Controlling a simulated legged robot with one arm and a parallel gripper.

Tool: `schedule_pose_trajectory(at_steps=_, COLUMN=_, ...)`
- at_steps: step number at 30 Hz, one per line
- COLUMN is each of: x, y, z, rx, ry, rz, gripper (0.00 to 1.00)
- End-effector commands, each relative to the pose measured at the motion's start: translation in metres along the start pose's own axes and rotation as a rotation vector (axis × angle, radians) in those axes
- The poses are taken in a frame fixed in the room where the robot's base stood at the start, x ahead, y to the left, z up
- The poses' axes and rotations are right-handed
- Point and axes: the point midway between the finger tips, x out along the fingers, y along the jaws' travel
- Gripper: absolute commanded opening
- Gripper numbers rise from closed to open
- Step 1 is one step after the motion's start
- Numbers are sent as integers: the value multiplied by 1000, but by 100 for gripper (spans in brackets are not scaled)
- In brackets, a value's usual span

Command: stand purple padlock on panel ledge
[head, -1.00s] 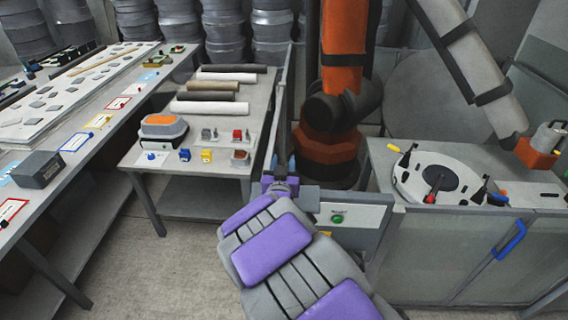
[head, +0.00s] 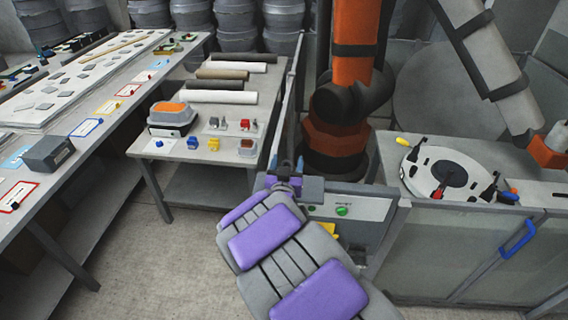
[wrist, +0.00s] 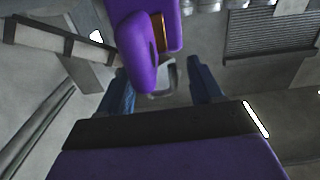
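In the wrist view, a rounded purple piece with a brass-coloured strip (wrist: 137,45) fills the top middle. A grey U-shaped loop (wrist: 168,75) shows below it; together they look like the purple padlock. My gripper (wrist: 163,72) has two blue fingers spread apart, with the loop between them. The purple piece overlaps the left fingertip; I cannot tell if the fingers press on it. In the head view, my gripper (head: 291,167) is at the left end of the grey panel (head: 368,207) with green buttons. The padlock cannot be told apart from my purple arm there.
A side table (head: 200,165) at the left holds rolls, an orange-topped box (head: 170,118) and several small coloured items. An orange robot arm (head: 355,60) stands behind the panel. A bench at the right carries a white round mould (head: 422,160). Floor is clear at lower left.

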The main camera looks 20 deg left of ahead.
Motion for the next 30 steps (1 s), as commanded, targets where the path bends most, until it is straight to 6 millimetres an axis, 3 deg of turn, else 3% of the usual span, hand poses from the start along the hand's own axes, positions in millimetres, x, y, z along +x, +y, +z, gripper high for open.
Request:
schedule_pose_trajectory(at_steps=7, x=1, y=-1, z=-2, rx=-1, ry=0, rz=1, gripper=65)
schedule_pose_trajectory(at_steps=11, x=-9, y=-6, z=0, rx=-6, ry=-2, rz=-1, gripper=65)
schedule_pose_trajectory(at_steps=24, x=-90, y=-1, z=-1, rx=-3, ry=-4, rz=-1, gripper=65)
schedule_pose_trajectory(at_steps=30, x=-112, y=-2, z=-1, rx=-2, ry=-2, rz=-2, gripper=65)
